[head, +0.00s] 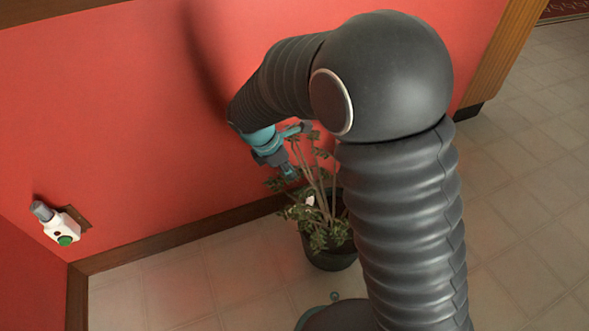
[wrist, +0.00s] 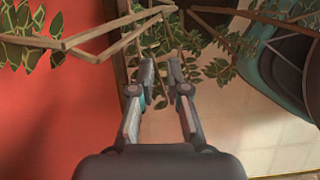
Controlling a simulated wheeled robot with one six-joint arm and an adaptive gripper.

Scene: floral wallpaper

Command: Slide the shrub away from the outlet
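The shrub (head: 318,215) has thin bare stems and green leaves, and it grows in a dark round pot (head: 330,258) on the floor beside the red wall. My arm hides part of its right side. A white outlet device (head: 62,228) with a green round part and a grey cylinder is on the wall at the far left, well apart from the pot. My gripper (head: 290,172) is among the upper stems and leaves, near the wall. In the wrist view its fingers (wrist: 160,66) stand partly apart, with leaves (wrist: 160,35) and a branch beyond them. Nothing is clearly clamped between them.
The red wall (head: 130,110) runs behind the shrub, with a brown baseboard (head: 180,235) along its foot. Tiled floor (head: 230,270) is clear between the pot and the left corner. More open floor (head: 530,200) lies at the right, past a wooden door frame (head: 498,60).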

